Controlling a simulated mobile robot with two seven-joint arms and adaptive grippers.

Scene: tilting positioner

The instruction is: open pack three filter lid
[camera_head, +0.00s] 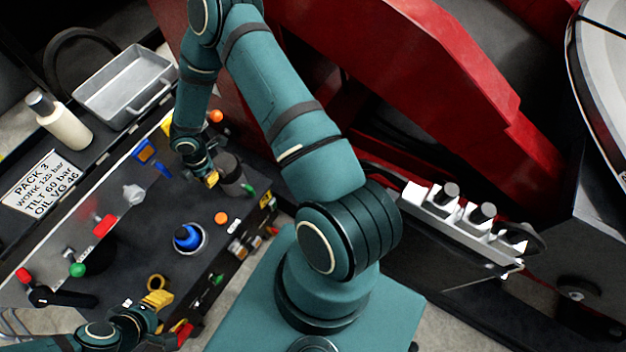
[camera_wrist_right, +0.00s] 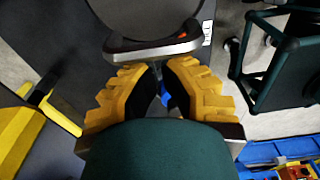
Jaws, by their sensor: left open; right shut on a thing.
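The pack three filter shows as a dark grey round housing with a lid (camera_head: 229,166) on the dark pack top in the head view. In the right wrist view the lid (camera_wrist_right: 150,14) is at the top, with a pale-rimmed handle bar (camera_wrist_right: 153,49) in front of it. My right gripper (camera_head: 212,179) is at the filter's near left side. Its yellow fingers (camera_wrist_right: 158,80) are shut at the handle; the exact contact is partly hidden. My left gripper (camera_head: 171,317) is open, low at the left, away from the filter. Whether the lid is raised cannot be told.
A label (camera_head: 41,186) reads PACK 3. A metal tray (camera_head: 124,86) and a bottle (camera_head: 60,121) are behind.

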